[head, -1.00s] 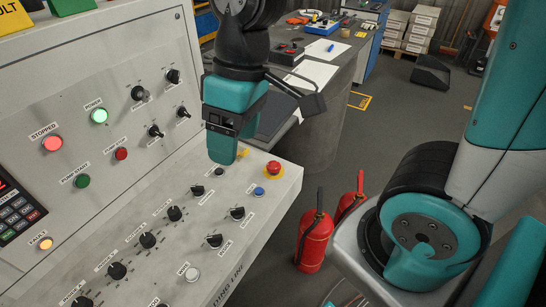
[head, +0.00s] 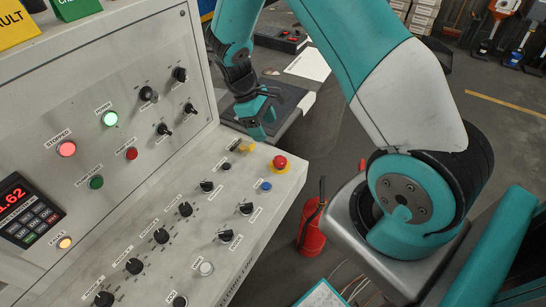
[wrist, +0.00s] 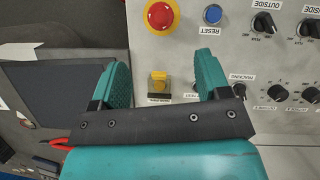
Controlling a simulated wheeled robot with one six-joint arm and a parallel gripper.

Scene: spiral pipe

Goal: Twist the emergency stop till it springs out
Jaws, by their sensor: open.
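The emergency stop (head: 280,162) is a red mushroom button on a yellow base at the far right corner of the sloped control desk. It also shows in the wrist view (wrist: 160,15), at the top edge and partly cut off, beyond my fingertips. My gripper (head: 258,130) is beyond the desk's far edge, behind and left of the button in the head view. In the wrist view my gripper (wrist: 160,72) is open and empty, its two teal fingers apart. A small yellow part on the desk (wrist: 158,82) shows between the fingers. Nothing touches the red button.
A blue reset button (head: 266,186) sits close beside the emergency stop, with black knobs (head: 246,209) nearby. The upright panel (head: 100,100) rises at the left. A red fire extinguisher (head: 312,222) stands on the floor right of the desk.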

